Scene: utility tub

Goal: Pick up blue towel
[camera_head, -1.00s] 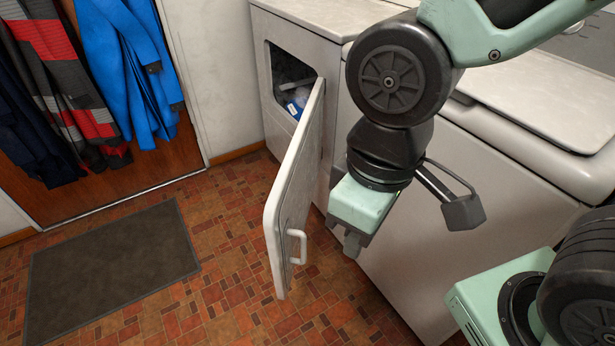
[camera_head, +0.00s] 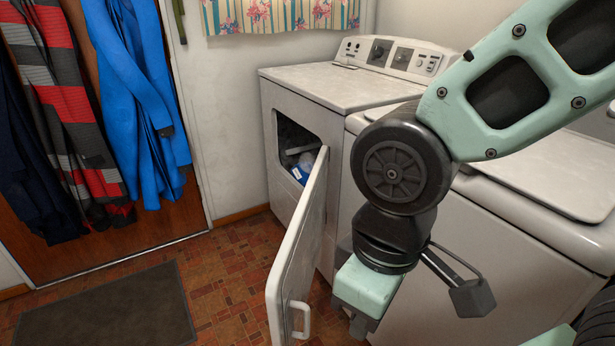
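A small blue item (camera_head: 299,175) lies inside the open dryer (camera_head: 268,150), with pale items beside it. It may be the blue towel, but it is partly hidden and too small to tell. My gripper (camera_head: 358,326) hangs low in front of the machines, to the right of the dryer's open door (camera_head: 300,245) and outside the opening. Its fingers point down and show only in part, so I cannot tell whether they are open or shut. I see nothing held in it.
The open door with its white handle (camera_head: 300,318) stands between my gripper and the floor on the left. A white washer (camera_head: 485,235) stands right of the dryer. Blue clothing (camera_head: 130,90) and striped clothing (camera_head: 65,100) hang at left. A dark mat (camera_head: 110,312) lies on the floor.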

